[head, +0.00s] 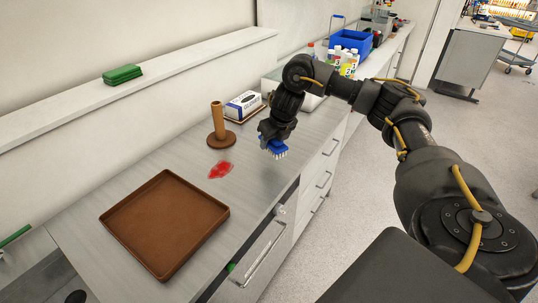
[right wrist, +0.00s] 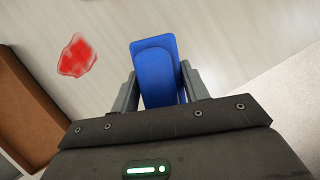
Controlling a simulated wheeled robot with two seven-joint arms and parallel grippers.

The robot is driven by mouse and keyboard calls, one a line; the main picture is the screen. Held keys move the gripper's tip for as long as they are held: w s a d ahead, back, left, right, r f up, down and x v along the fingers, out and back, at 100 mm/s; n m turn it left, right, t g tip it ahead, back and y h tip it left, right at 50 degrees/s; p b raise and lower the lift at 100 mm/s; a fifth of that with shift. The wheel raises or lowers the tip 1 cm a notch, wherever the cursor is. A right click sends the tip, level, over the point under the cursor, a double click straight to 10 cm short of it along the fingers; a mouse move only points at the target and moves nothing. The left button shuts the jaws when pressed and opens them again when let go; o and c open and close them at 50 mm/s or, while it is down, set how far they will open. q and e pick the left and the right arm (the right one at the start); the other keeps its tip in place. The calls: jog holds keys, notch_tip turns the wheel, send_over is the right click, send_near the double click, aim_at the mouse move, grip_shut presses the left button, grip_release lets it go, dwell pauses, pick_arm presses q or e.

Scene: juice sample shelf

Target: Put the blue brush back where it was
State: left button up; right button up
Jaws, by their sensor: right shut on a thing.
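The blue brush (head: 274,148) with white bristles hangs from my right gripper (head: 270,140) over the front edge of the counter, bristles down. In the right wrist view the blue back of the brush (right wrist: 157,75) lies between the two fingers of my right gripper (right wrist: 160,88), which is shut on it. A red spill (head: 220,170) lies on the counter to the left of the brush, and it also shows in the right wrist view (right wrist: 76,56). My left gripper is not in view.
An empty brown tray (head: 222,212) lies on the counter near me. A brown stand with an upright post (head: 217,122), a tissue box (head: 243,104), several bottles (head: 345,62) and a blue crate (head: 350,41) stand farther back. A drawer (head: 262,252) sits partly open. A green item (head: 122,74) lies on the ledge.

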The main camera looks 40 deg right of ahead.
aim_at(270, 157)
jog(key=shift+w+d+f, duration=0.3)
jog(key=shift+w+f, duration=0.5)
jog(key=shift+f, duration=0.15)
notch_tip(270, 157, down, 3)
jog(key=shift+w+r+b, duration=0.1)
jog(key=shift+w+b, duration=0.05)
jog(key=shift+b, duration=0.45)
jog(key=shift+w+d+f, duration=0.1)
jog(key=shift+f, duration=0.4)
jog(key=shift+f, duration=0.1)
jog(key=o, duration=1)
jog(key=shift+c, duration=0.2)
